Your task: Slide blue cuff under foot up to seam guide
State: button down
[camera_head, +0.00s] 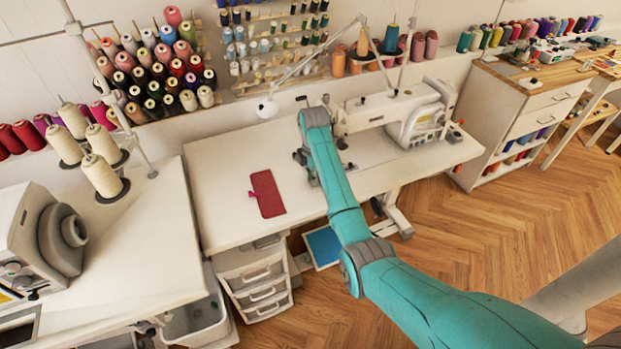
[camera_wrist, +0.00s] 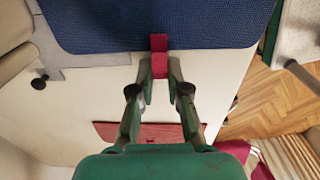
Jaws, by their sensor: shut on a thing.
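The blue cuff (camera_wrist: 158,22) lies flat across the top of the wrist view, with a red tab (camera_wrist: 159,55) at its near edge. My gripper (camera_wrist: 160,72) is shut on this tab, with the cuff extending ahead of it. In the head view my arm hides the cuff and most of the gripper. The white sewing machine (camera_head: 392,112) stands at the back of the white table (camera_head: 222,165). I cannot make out its foot or seam guide, so the cuff's distance from them is not clear.
A red cuff (camera_head: 267,194) with a pink tab lies on the table left of my arm; it also shows in the wrist view (camera_wrist: 128,130). A lamp (camera_head: 268,108) hangs over the table.

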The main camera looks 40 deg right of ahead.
jog(key=shift+d, duration=0.3)
jog(key=c, duration=1.1)
grip_release()
jog(key=shift+a, duration=0.15)
